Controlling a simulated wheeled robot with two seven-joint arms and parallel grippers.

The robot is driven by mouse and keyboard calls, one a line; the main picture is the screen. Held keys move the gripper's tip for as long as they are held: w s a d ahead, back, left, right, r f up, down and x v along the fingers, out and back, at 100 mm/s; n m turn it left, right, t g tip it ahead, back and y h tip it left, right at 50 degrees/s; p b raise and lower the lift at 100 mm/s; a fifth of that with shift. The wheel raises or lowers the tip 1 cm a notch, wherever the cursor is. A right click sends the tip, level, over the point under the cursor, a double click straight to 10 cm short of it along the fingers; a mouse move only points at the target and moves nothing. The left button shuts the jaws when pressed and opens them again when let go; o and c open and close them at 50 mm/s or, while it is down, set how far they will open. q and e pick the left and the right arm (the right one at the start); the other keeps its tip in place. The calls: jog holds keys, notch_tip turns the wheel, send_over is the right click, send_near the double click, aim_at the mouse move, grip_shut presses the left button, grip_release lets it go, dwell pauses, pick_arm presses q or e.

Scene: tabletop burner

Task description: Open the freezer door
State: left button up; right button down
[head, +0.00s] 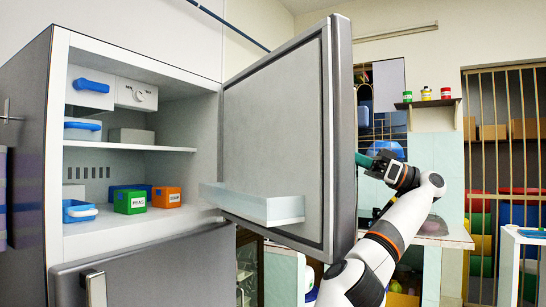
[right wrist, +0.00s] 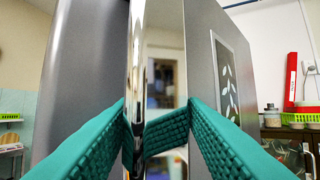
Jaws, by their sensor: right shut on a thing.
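The freezer door (head: 283,130) stands wide open to the right of the freezer cabinet (head: 52,200), and its grey inner panel and white door shelf (head: 253,205) face the head view. My right gripper (head: 366,160) is on the door's far side, its fingertips partly hidden by the door edge. In the right wrist view the teal fingers of my right gripper (right wrist: 160,125) are shut around the shiny upright door handle (right wrist: 143,50). My left gripper is not in view.
Inside the freezer are a green box (head: 130,201), an orange box (head: 167,197) and blue-handled containers. The lower door (head: 150,270) is shut. A counter (head: 440,232) stands behind my right arm, with a shelf of small jars (head: 427,94) above it.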

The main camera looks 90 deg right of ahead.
jog(key=shift+w+f, duration=0.1)
jog(key=shift+f, duration=0.15)
jog(key=c, duration=1.3)
grip_release()
jog(key=shift+o, duration=0.9)
jog(key=shift+d+f, duration=0.1)
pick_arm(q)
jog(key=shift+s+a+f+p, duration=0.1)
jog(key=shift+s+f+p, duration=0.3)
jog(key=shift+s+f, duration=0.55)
pick_arm(e)
jog(key=v, duration=0.8)
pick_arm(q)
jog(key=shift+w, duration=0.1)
pick_arm(e)
jog(key=shift+d, duration=0.1)
